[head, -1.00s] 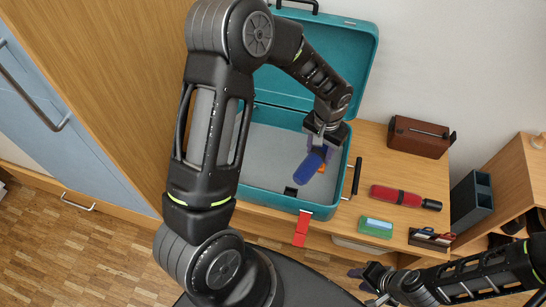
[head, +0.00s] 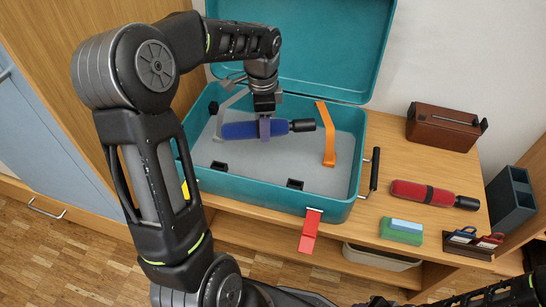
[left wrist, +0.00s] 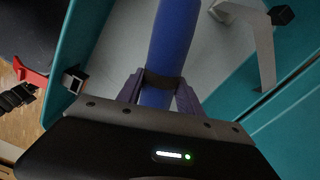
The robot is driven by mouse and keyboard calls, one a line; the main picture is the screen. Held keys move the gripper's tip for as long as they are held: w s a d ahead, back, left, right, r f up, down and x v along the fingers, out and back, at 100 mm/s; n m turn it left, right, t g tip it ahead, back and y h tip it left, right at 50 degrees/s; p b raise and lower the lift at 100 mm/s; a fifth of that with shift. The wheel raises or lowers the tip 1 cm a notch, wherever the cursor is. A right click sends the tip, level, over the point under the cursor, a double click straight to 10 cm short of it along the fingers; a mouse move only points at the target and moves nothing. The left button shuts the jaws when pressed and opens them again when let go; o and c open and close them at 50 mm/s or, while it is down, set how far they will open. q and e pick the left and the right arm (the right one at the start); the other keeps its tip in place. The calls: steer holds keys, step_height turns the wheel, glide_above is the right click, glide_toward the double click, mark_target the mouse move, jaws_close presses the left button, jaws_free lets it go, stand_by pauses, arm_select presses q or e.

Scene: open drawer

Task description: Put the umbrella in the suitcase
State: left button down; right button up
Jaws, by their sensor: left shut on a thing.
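The blue umbrella (head: 238,130), with a black handle at its right end, lies level across the inside of the open teal suitcase (head: 270,193) in the head view. I cannot tell whether it touches the grey floor of the case. My left gripper (head: 265,128) comes down from above and is shut around the umbrella's middle. The left wrist view shows the umbrella (left wrist: 174,38) between the fingers of the gripper (left wrist: 158,88). My right arm is at the lower right of the head view, its gripper end cut off by the bottom edge.
The suitcase lid (head: 310,50) stands open at the back.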

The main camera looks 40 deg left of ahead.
arm_select(q)
steer(key=b, duration=0.2)
glide_above(265, 158)
steer(key=shift+f, duration=2.45)
steer(key=shift+f+b, duration=0.55)
steer(key=shift+f, duration=1.95)
steer(key=c, duration=0.8)
jaws_free()
steer(key=shift+f, duration=0.15)
steer(key=shift+o, duration=0.2)
step_height(265, 158, up, 12)
steer(key=p, duration=0.3)
